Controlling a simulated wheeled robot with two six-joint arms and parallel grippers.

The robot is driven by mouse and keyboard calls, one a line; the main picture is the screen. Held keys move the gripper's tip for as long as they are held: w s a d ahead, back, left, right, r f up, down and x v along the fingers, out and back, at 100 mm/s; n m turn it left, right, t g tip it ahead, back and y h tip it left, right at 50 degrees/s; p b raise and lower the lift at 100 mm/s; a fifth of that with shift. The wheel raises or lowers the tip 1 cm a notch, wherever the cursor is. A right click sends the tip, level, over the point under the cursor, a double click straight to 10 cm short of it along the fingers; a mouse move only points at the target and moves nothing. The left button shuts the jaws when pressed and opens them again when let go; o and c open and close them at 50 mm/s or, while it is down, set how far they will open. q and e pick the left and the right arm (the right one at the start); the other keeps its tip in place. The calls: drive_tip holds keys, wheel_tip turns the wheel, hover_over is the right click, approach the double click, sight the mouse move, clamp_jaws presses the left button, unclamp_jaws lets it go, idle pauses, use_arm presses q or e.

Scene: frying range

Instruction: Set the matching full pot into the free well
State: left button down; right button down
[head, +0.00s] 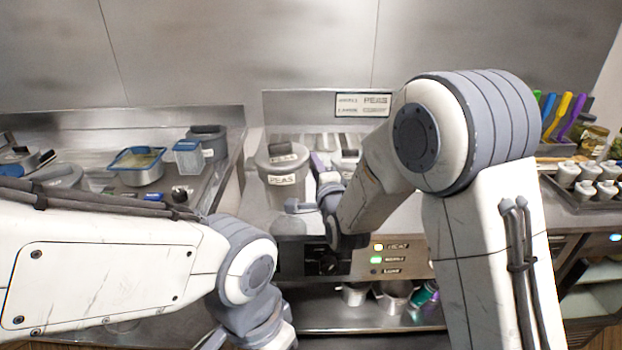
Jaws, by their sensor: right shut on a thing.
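A grey lidded pot (283,186) labelled PEAS is at the middle of the counter, upright. My right gripper (316,203) is at the pot's right side and shut on it; the exact contact is small and partly hidden by my wrist. A sign (363,105) behind reads PEAS on its upper line; the lower line is too small to read. Another lidded pot (345,163) stands behind my right gripper, mostly hidden. I cannot make out a free well; my right arm covers much of that area. My left wrist is low at the bottom, its fingers out of view.
Several metal containers (395,291) stand on the lower shelf. A blue-rimmed tray (137,167) and a grey pot (208,141) are on the left counter. Small white-topped containers (606,189) stand at right.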

drive_tip(key=shift+w+a+f, duration=0.1)
drive_tip(key=shift+w+a, duration=0.15)
drive_tip(key=shift+a, duration=0.15)
drive_tip(key=shift+f, duration=1.95)
drive_tip(key=c, duration=0.8)
unclamp_jaws()
drive_tip(key=shift+s+f, duration=0.1)
drive_tip(key=shift+f, duration=0.15)
drive_tip(key=shift+c, duration=0.2)
drive_tip(key=p+v, duration=0.8)
drive_tip(key=v, duration=0.4)
